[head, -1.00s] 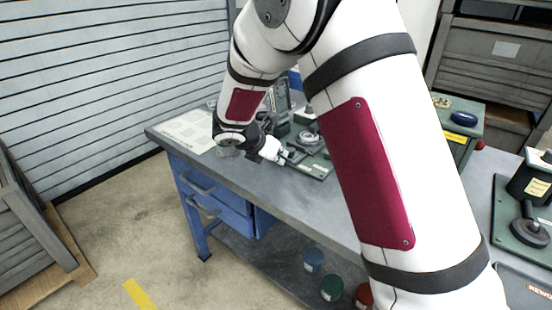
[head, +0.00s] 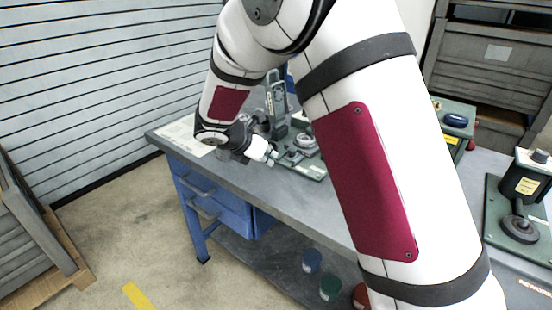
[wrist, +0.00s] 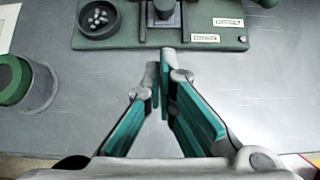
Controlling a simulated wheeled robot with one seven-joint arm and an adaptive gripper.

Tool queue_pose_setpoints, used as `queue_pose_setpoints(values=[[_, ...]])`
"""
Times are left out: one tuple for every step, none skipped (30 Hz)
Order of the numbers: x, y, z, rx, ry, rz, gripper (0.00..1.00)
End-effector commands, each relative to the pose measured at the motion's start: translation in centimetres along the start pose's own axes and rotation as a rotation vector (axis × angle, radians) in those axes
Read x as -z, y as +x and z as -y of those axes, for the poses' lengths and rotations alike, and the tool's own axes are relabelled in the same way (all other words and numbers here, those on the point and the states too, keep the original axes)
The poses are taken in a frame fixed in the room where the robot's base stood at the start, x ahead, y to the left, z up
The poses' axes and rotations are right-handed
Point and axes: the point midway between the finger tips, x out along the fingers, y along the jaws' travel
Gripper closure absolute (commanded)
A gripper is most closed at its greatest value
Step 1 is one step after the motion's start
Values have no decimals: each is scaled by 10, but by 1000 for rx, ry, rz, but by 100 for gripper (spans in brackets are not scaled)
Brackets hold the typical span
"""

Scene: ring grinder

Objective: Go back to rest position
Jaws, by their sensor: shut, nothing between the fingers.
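My gripper (wrist: 160,80) is shut and empty in the wrist view, its two teal-lined fingers meeting at the tips. It hangs over the bare grey bench top (wrist: 265,90), just short of a green fixture (wrist: 115,42). In the head view my gripper (head: 270,158) shows small and partly hidden behind my wrist, above the blue workbench (head: 235,175) and beside the green press station (head: 277,100). My white arm with dark red panels covers much of the head view.
A dark bowl of small pale pieces (wrist: 97,18) sits on the fixture. A green-topped round container (wrist: 22,85) stands at left. Another green station (head: 520,215) stands on the bench at right. Coloured pots (head: 330,287) sit below. Open floor lies at front left.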

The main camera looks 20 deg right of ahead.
Motion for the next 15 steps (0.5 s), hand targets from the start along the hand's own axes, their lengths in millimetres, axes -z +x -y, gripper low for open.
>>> queue_pose_setpoints(values=[[1, -14, -1, -5, -3, -1, 100], [1, -20, -1, -5, -3, -2, 100], [2, -28, -2, -6, -4, -1, 100], [1, -32, -1, -5, -4, -1, 100], [1, -37, -1, -4, -4, -1, 100], [1, -43, -1, -4, -2, -2, 100], [1, -47, -1, -3, -2, -2, 100], [1, -50, -1, -3, -3, -1, 100], [2, -54, -1, -3, -4, -1, 100], [2, -56, -1, -3, -4, -2, 100], [2, -58, -1, -3, -5, -2, 100], [2, -61, -1, -3, -3, -2, 100], [1, -63, 0, -2, 3, -4, 100], [-1, -65, 3, 0, 13, -6, 100], [-4, -68, 7, 4, 36, -10, 100]])
